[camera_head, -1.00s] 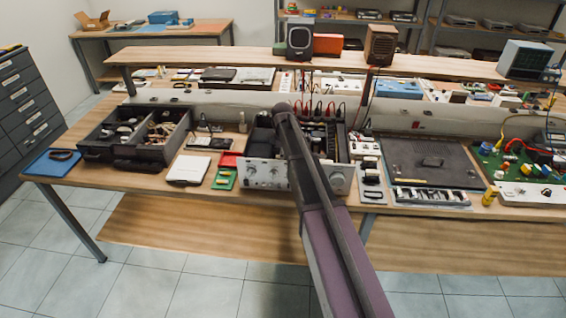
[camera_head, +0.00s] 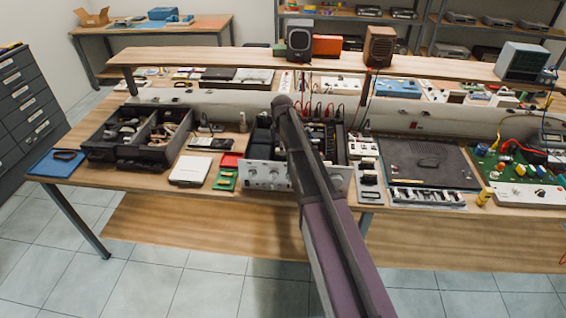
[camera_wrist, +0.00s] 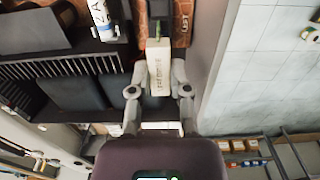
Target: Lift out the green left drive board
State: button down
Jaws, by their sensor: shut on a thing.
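The open hi-fi amplifier (camera_head: 262,175) stands on the bench with its silver front panel toward me. My arm crosses in front of it and hides part of its inside and my gripper in the head view. In the wrist view my gripper (camera_wrist: 159,78) is shut on a cream block with small printed lettering. A thin green edge, which looks like the left drive board (camera_wrist: 158,31) seen edge-on, shows just beyond the block. I cannot tell how far the board stands clear of its slot.
Black heatsink fins (camera_wrist: 60,67) and a white-sleeved cylinder (camera_wrist: 101,14) lie close left of my gripper. A small green board (camera_head: 226,179) lies on the bench beside a red tray (camera_head: 231,160). A black divided bin (camera_head: 140,137) stands further left.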

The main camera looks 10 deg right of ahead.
jog(key=shift+r+p, duration=1.15)
jog(key=shift+r, duration=0.15)
jog(key=shift+r, duration=0.1)
